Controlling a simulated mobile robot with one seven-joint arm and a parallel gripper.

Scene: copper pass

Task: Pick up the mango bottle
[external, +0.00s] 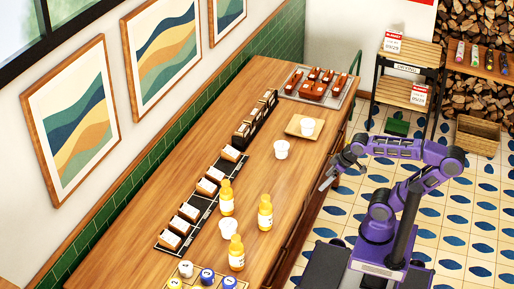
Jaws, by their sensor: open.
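Three similar yellow-orange bottles with pale caps stand upright on the wooden counter (190,262). One bottle (227,198) is beside the black rack, a second bottle (265,213) is to its right near the counter's front edge, and a third bottle (236,254) is nearest the camera. Their labels are too small to read, so I cannot tell which is the mango bottle. My gripper (327,182) is open and empty, beyond the counter's front edge, to the right of the bottles and apart from them.
White cups stand near the bottles (228,228) and farther back (281,149); another cup (307,127) is on a wooden board (293,125). A black rack (169,245) holds boxes along the wall side. A tray (318,98) of brown items is at the far end.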

